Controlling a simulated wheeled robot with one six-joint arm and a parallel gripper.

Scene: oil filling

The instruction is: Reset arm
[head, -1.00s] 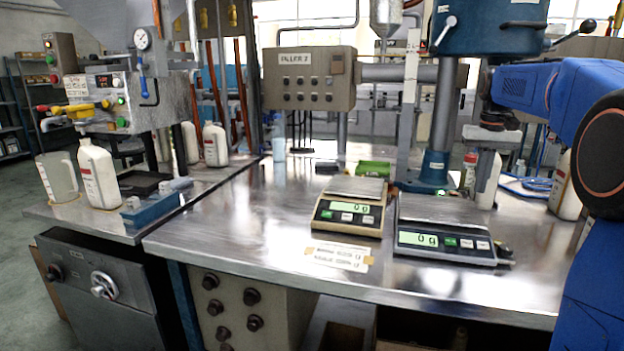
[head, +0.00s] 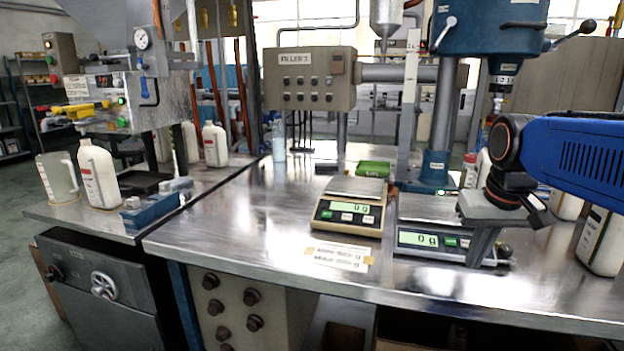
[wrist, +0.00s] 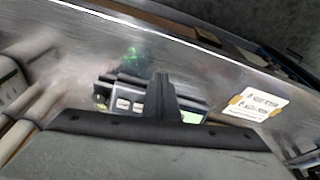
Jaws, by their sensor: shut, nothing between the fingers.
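My arm reaches in from the right in the head view. My gripper (head: 479,258) points down in front of the right scale (head: 417,240), hiding its right part. Whether it touches the scale I cannot tell. In the wrist view, the fingers (wrist: 163,84) are together with nothing between them. The right scale's display shows behind the fingers in the wrist view (wrist: 190,116). The left scale (head: 348,212) stands beside it with an empty plate and a reading of 0.
The steel table (head: 240,230) is clear left of the scales, apart from a taped label (head: 338,256). A blue drill-like machine (head: 487,28) overhangs the back. A white jug (head: 601,240) stands at the right, under my arm. More jugs (head: 97,175) stand at left.

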